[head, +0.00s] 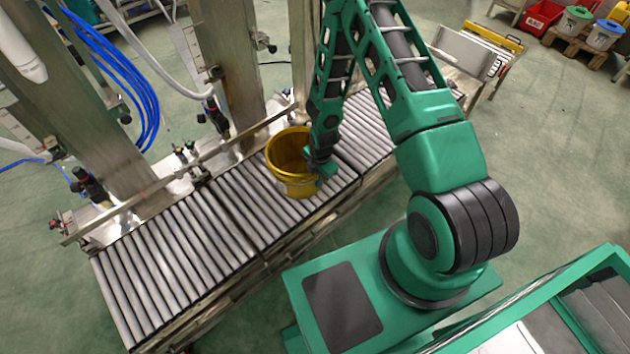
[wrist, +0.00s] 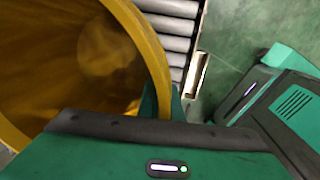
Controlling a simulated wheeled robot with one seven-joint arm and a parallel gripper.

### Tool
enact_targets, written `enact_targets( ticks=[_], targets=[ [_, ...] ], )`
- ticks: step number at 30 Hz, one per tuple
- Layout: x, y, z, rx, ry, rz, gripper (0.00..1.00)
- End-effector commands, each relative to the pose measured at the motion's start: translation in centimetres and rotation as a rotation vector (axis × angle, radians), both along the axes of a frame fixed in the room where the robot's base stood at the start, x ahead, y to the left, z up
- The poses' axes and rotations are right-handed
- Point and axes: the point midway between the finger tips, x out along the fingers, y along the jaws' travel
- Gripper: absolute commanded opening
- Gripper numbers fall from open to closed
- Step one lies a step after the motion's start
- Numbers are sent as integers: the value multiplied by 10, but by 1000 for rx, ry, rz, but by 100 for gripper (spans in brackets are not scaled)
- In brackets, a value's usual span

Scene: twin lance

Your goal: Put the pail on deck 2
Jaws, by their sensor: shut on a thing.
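The yellow pail (head: 292,184) is upright at the roller conveyor (head: 180,255), and its open top faces up. I cannot tell whether its base touches the rollers. My gripper (head: 321,168) is at the pail's right side and is shut on its rim. In the wrist view the pail (wrist: 85,60) fills the upper left and looks empty inside. My gripper (wrist: 165,105) pinches the rim there, one finger showing outside the wall. I cannot make out a label for deck 2 in either view.
Steel posts (head: 232,70) and a rail with fittings line the conveyor's far side. Blue hoses (head: 125,75) hang at the left. A green-framed rack (head: 570,300) is at the lower right. A red bin (head: 540,18) and lidded buckets stand far right. Green floor is open at right.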

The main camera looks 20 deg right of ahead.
Motion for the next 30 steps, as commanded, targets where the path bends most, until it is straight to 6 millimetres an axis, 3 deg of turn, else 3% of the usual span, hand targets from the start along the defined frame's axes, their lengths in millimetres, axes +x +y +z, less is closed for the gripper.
enact_targets(
  ticks=[5, 6, 8, 20, 30],
  targets=[
    [0, 0, -1, 0, 0, 0, 0],
    [0, 0, -1, 0, 0, 0, 12],
    [0, 0, -1, 1, 1, 0, 24],
    [0, 0, 4, 0, 0, 1, 24],
    [-4, -1, 54, 0, -2, 1, 24]
  ],
)
